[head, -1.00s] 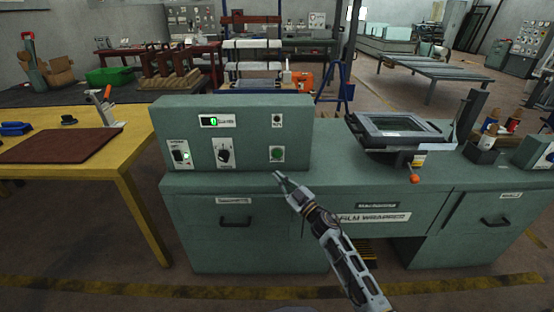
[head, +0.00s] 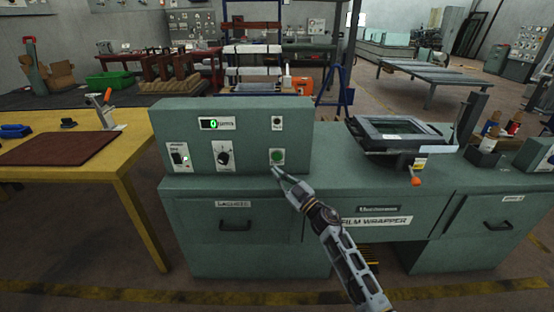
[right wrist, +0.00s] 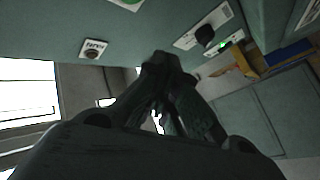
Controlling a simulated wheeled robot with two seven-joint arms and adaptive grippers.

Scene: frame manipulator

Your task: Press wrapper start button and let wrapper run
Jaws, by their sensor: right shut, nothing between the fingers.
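The green film wrapper (head: 370,222) stands in the middle of the head view. In the right wrist view the closed fingers (right wrist: 162,62) show, with the green button (right wrist: 128,2) partly cut off at the top edge. My left gripper is out of view.
A yellow table (head: 130,150) with a brown mat (head: 60,149) stands at left. Bottles (head: 490,130) stand at far right.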

